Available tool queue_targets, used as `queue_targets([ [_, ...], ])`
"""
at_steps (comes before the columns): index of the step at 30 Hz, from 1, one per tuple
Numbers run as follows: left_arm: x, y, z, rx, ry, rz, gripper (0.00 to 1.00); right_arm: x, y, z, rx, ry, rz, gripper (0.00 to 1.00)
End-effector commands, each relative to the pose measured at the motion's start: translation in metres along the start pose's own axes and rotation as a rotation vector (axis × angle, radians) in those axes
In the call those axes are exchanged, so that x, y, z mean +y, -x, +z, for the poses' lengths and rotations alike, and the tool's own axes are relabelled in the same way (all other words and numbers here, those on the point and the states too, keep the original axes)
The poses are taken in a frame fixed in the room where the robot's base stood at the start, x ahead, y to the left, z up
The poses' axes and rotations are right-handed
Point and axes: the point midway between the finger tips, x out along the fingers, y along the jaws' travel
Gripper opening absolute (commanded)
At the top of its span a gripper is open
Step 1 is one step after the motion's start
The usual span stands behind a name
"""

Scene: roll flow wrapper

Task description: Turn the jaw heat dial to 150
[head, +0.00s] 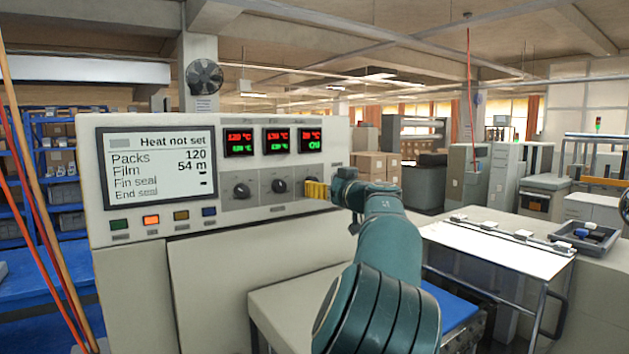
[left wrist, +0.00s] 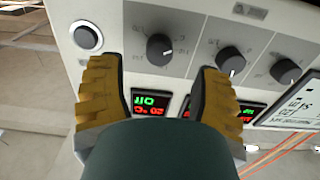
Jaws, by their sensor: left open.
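The wrapper's control panel (head: 225,180) has a row of three black dials under red and green displays. The left dial (head: 242,190) and middle dial (head: 279,186) show in the head view; the right one is hidden behind my left gripper (head: 312,189). In the left wrist view, which is upside down, my open left gripper (left wrist: 158,70) has its yellow fingers either side of that right dial (left wrist: 159,49), apart from it. The dial labels are too small to read. My right gripper is not in view.
A screen (head: 157,168) reads "Heat not set", with several coloured buttons (head: 151,220) below. A white-topped table (head: 490,240) and a dark tray (head: 585,237) stand to the right.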

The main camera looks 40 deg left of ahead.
Motion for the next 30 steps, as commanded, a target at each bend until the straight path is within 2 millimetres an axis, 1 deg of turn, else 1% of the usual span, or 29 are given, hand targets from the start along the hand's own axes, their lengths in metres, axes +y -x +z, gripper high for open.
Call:
queue_targets([
  [1, -0.001, -0.01, -0.002, 0.001, -0.001, -0.003, 0.65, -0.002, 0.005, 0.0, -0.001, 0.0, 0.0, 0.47],
  [3, -0.001, -0.02, -0.002, 0.001, -0.001, -0.003, 0.65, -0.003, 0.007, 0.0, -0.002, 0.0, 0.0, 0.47],
  [9, 0.0, -0.04, -0.001, 0.001, -0.002, -0.001, 0.65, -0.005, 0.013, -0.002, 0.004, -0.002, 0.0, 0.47],
  [15, 0.001, -0.047, 0.0, 0.0, -0.001, 0.001, 0.65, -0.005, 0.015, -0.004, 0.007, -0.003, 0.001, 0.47],
  [22, 0.001, -0.047, 0.0, 0.0, -0.001, 0.001, 0.65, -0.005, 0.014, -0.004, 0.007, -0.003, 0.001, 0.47],
  [23, 0.001, -0.047, 0.0, 0.0, -0.001, 0.001, 0.63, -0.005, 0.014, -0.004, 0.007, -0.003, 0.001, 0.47],
  [24, 0.001, -0.047, 0.0, 0.0, -0.001, 0.001, 0.49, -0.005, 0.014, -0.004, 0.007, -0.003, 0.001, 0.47],
  [26, 0.001, -0.047, 0.0, 0.0, -0.001, 0.001, 0.28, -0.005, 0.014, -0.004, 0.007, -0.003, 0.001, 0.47],
  [27, 0.0, -0.047, 0.0, 0.0, -0.001, 0.001, 0.14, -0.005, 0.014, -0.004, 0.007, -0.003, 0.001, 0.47],
  [28, 0.0, -0.047, 0.0, 0.0, -0.001, 0.001, 0.04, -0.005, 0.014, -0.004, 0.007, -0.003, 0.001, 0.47],
  [29, 0.0, -0.047, 0.0, 0.0, -0.001, 0.001, 0.0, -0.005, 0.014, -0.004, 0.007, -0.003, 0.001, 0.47],
  [30, 0.0, -0.047, 0.0, 0.0, -0.001, 0.001, 0.0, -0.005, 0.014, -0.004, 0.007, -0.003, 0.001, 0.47],
])
